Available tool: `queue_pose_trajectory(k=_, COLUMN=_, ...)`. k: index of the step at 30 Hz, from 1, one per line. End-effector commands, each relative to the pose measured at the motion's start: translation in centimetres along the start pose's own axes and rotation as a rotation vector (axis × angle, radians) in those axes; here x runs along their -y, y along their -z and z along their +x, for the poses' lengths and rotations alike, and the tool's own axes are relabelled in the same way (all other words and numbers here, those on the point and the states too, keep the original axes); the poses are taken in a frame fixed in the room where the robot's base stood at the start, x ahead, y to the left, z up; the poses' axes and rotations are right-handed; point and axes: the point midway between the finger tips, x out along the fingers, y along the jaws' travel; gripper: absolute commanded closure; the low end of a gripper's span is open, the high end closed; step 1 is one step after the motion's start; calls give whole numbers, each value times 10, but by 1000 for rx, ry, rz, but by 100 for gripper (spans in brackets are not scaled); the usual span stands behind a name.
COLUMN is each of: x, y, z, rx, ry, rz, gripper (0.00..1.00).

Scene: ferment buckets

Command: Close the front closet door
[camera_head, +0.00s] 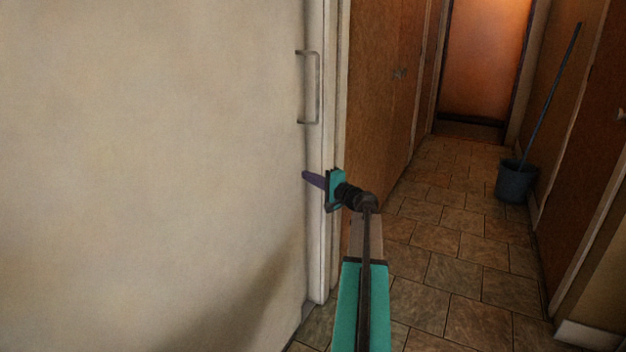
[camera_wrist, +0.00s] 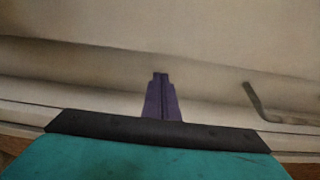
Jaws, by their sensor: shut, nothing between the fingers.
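A large cream door (camera_head: 150,150) fills the left of the head view, with a metal bar handle (camera_head: 310,87) near its right edge. The door's right edge lies along the pale frame (camera_head: 333,110), and I cannot tell whether a narrow gap is left there. My gripper (camera_head: 306,176) is shut and empty, below the handle, with its purple fingers pointing left at the door's edge area. In the wrist view the fingers (camera_wrist: 161,85) lie in front of the pale door surface (camera_wrist: 230,30), and the handle (camera_wrist: 256,103) is to their right. I cannot tell whether the fingertips touch the door.
A tiled corridor (camera_head: 440,240) runs back on the right to an orange-lit door (camera_head: 484,60). A brown wooden door (camera_head: 375,80) stands just beyond the frame. A blue bucket (camera_head: 516,182) with a mop handle (camera_head: 552,90) stands by the right wall. The corridor's middle floor is clear.

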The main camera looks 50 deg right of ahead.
Motion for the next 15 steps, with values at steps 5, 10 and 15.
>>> queue_pose_trajectory(k=5, x=-1, y=-12, z=-5, rx=0, ry=0, rz=0, gripper=100)
queue_pose_trajectory(k=10, x=0, y=-23, z=-8, rx=0, ry=0, rz=0, gripper=100)
queue_pose_trajectory(k=15, x=0, y=-27, z=-10, rx=-1, ry=0, rz=0, gripper=100)
